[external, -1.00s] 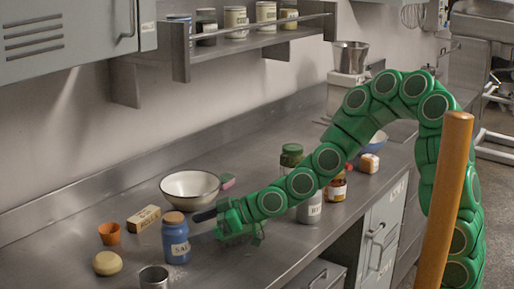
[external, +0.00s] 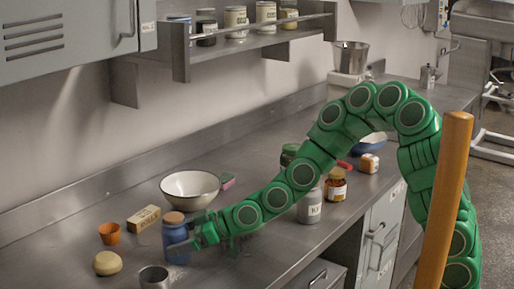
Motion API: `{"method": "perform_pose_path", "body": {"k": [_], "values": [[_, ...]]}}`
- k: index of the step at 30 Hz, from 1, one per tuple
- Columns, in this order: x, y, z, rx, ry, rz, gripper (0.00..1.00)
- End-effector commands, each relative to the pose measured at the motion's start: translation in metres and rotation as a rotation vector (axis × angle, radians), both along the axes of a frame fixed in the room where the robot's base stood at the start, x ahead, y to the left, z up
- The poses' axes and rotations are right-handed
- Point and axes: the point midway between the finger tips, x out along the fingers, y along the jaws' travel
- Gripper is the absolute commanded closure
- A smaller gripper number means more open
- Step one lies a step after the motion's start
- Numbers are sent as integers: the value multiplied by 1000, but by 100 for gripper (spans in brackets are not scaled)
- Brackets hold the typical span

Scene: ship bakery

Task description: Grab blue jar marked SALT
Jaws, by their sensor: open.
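The blue jar (external: 174,237) with a cork-coloured lid stands upright on the steel counter. My green gripper (external: 194,238) is at the jar's right side, with its fingers reaching to the jar and one partly in front of it. The gripper is open. The fingers now cover most of the jar's label. I cannot tell whether they touch the jar.
A white bowl (external: 190,188) stands behind the jar. A small box (external: 143,218), an orange cup (external: 110,233) and a pale round item (external: 107,263) are to the left. A metal cup (external: 154,277) stands close in front.

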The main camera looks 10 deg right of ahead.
Motion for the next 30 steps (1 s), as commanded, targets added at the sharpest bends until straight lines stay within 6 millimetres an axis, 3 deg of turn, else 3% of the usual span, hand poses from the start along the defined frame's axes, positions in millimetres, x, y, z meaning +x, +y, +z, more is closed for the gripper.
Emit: {"method": "perform_pose_path", "body": {"k": [6, 15, 30], "values": [[0, 11, -5, -2, 2, 1, 0], [1, 12, -5, 0, 0, 1, 2], [1, 12, -5, 0, 0, 1, 78]]}}
